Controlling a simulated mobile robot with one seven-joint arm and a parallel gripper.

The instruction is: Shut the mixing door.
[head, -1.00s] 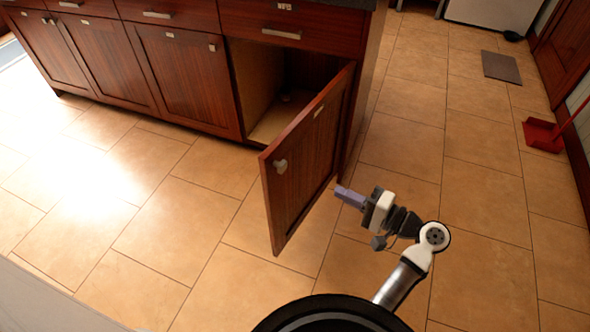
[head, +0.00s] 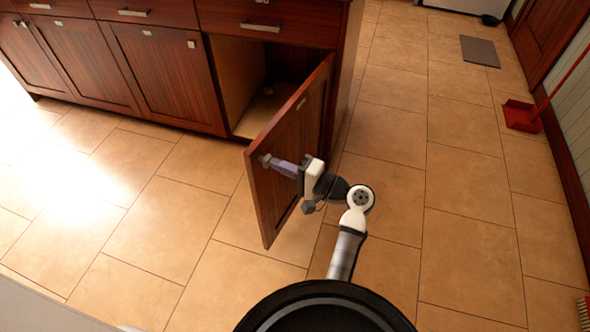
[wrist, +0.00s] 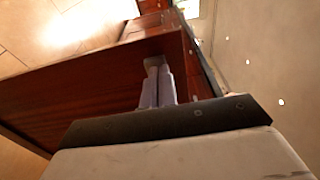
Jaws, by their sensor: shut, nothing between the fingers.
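The mixing door (head: 290,150) is a dark red-brown wooden cabinet door, standing wide open at the right end of the counter. Behind it the cabinet opening (head: 238,85) shows a pale inner wall. My gripper (head: 276,165) is shut and empty, with its purple fingers at the door's outer face near the free edge, close to the small knob (head: 264,159). In the wrist view my gripper (wrist: 157,85) lies along the door panel (wrist: 100,85), its tips near the door's edge. I cannot tell whether the fingers touch the door.
The closed cabinet doors (head: 155,75) and drawers (head: 145,12) of the counter stand to the left. Tiled floor (head: 385,130) is free to the right. A red dustpan (head: 522,116) and a grey mat (head: 480,50) lie farther right.

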